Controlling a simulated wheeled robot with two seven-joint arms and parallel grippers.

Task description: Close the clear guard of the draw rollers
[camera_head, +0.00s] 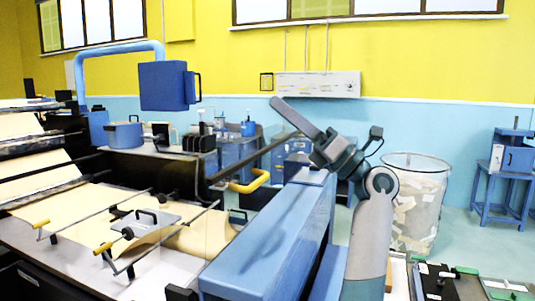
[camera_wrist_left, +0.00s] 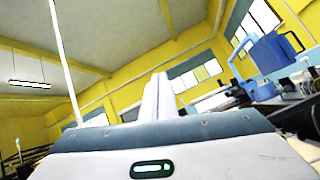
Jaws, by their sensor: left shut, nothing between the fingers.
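My left gripper (camera_head: 278,103) points up and to the left in the head view, above the long blue machine housing (camera_head: 270,235). Its fingers are shut and empty; they also show as a pale closed pair in the left wrist view (camera_wrist_left: 158,98). A yellow handle (camera_head: 250,182) sits on the machine below and left of the gripper, apart from it. A dark bar (camera_head: 255,158) runs just above this handle. The clear guard is see-through and hard to make out; I cannot tell its exact angle. The draw rollers are not clearly visible. My right gripper is out of view.
Brown kraft paper (camera_head: 90,215) runs across the machine bed at left, under thin rods with yellow knobs. A blue control box (camera_head: 167,86) hangs from a curved arm. A clear bin of scraps (camera_head: 415,205) stands right of my arm.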

